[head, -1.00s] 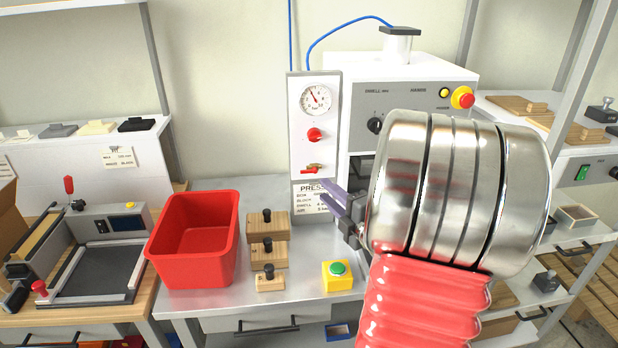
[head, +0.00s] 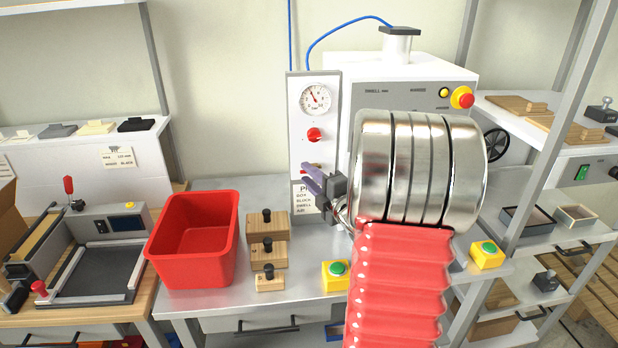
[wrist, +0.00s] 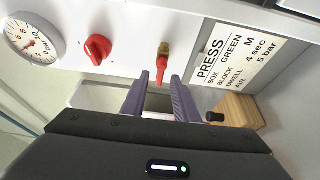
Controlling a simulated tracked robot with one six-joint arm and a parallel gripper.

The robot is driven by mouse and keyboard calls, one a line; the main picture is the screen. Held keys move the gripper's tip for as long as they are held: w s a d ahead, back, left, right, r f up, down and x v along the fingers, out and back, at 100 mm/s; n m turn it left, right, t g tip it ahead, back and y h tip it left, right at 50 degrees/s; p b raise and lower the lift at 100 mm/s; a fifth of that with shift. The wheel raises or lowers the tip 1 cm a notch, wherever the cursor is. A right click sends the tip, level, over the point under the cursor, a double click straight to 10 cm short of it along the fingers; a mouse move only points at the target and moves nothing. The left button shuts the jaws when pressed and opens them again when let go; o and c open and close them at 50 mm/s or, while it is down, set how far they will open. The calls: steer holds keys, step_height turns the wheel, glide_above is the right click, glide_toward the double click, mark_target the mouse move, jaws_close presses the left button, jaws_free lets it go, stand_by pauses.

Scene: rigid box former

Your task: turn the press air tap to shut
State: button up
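The press air tap has a brass body and a red lever (wrist: 161,66). In the wrist view the lever points down the picture, sideways across the white panel, with its end at the gap between my fingertips. In the head view only a bit of the tap's red (head: 305,169) shows, the rest behind my gripper. My gripper (wrist: 158,84) is open, its two purple fingers apart on either side of the lever's end. I cannot tell whether either finger touches it. My gripper also shows in the head view (head: 306,180), in front of the panel's lower part.
A red knob (wrist: 97,49) and a pressure gauge (wrist: 32,42) sit on the same panel (head: 296,130). A PRESS label (wrist: 235,55) is beside the tap. Below are a red bin (head: 195,240), wooden blocks (head: 268,250) and a green-button yellow box (head: 336,276).

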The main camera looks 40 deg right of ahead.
steer(key=shift+c, duration=0.6)
jaws_close()
steer(key=shift+a, duration=0.1)
steer(key=shift+m, duration=0.5)
steer(key=m+h, duration=0.3)
steer(key=m, duration=0.4)
steer(key=d+m+h, duration=0.1)
steer(key=m+h, duration=0.2)
steer(key=m, duration=0.4)
steer(key=s+r+m+t+h, duration=0.1)
steer(key=m+h, duration=0.1)
steer(key=m, duration=0.5)
steer(key=shift+d+h, duration=0.2)
steer(key=shift+h, duration=0.2)
steer(key=shift+m, duration=0.4)
